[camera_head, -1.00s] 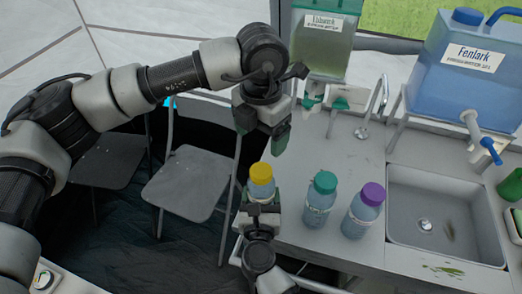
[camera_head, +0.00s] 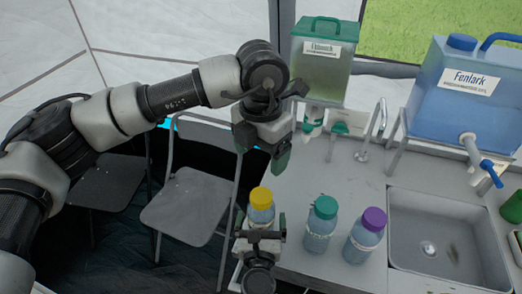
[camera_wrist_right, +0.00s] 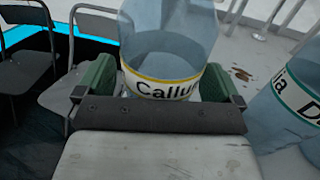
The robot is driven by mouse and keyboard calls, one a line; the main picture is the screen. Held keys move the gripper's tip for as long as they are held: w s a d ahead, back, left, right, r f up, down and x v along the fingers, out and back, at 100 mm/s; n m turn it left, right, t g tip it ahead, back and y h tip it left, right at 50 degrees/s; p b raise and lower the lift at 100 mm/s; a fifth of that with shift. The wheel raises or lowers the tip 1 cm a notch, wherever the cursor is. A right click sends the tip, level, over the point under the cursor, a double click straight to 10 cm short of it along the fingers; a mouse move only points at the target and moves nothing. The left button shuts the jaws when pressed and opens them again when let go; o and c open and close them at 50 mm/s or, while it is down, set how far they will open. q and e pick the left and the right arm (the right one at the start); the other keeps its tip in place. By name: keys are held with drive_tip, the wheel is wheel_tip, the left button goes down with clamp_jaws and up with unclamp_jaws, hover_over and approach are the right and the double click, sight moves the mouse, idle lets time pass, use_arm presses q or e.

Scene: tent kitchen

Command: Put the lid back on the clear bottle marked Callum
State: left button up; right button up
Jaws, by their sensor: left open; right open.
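The clear bottle marked Callum (camera_head: 261,219) stands upright on the counter's left part. The yellow lid (camera_head: 260,196) sits on top of it; I cannot tell how tightly. In the right wrist view the bottle's Callum label (camera_wrist_right: 165,88) shows, with its top cut off. My right gripper (camera_head: 260,224) is open, its green fingers on either side of the bottle; in the wrist view the right gripper (camera_wrist_right: 157,78) also straddles it. My left gripper (camera_head: 264,148) is open and empty, pointing down above the yellow lid with a gap between.
A teal-lidded bottle (camera_head: 320,225) and a purple-lidded bottle (camera_head: 365,237) stand to the right. Farther right is the sink (camera_head: 445,225). A green-lidded tank (camera_head: 323,62) and the blue Fenlark tank (camera_head: 462,95) stand behind. Chairs (camera_head: 190,207) are left of the counter.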

use_arm(q)
wheel_tip(320, 180, down, 3)
drive_tip(key=shift+r+b, duration=0.2)
drive_tip(key=shift+b, duration=1.05)
use_arm(e)
drive_tip(key=s, duration=1)
drive_tip(key=shift+s+a, duration=0.25)
drive_tip(key=shift+s, duration=0.05)
